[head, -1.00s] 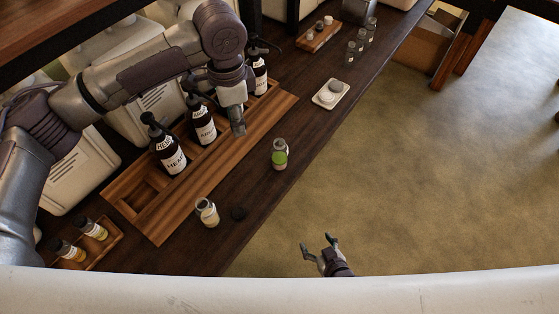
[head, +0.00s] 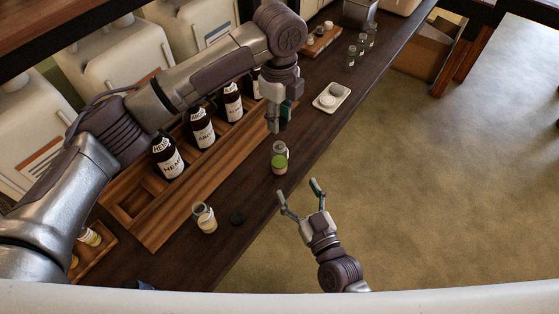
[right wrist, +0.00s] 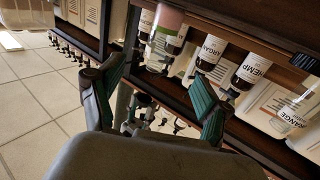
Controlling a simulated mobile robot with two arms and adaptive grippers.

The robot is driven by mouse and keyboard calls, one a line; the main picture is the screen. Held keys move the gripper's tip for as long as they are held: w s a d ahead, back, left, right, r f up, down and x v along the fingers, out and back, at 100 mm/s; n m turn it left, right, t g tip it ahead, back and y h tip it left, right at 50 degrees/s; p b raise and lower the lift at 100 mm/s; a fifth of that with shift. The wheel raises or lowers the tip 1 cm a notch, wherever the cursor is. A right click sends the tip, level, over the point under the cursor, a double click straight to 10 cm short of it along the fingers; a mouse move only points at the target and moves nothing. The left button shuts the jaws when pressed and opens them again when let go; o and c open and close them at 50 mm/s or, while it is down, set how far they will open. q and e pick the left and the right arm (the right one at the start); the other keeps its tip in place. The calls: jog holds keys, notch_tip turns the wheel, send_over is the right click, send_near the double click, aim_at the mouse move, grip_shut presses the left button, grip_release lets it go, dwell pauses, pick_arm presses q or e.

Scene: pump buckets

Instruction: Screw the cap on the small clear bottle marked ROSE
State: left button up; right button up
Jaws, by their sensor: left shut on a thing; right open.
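A small clear bottle with a green band (head: 279,160) stands on the dark counter; it also shows in the right wrist view (right wrist: 163,45), with pink above the green. I cannot read ROSE on either. My left gripper (head: 278,124) is shut above and just behind the green-banded bottle; what it holds is hidden. My right gripper (head: 299,188) is open and empty, off the counter's front edge below that bottle; its fingers show in the wrist view (right wrist: 155,78).
Dark labelled bottles, one marked HEMP (head: 167,158), stand in a wooden rack (head: 165,220) behind. A white dish (head: 332,97) lies to the right, with several small bottles (head: 361,46) beyond. Right of the counter edge is open floor (head: 450,160).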

aim_at(283, 163)
jog(key=x, duration=1.1)
jog(key=shift+w+a, duration=0.15)
jog(key=shift+w, duration=0.15)
grip_shut()
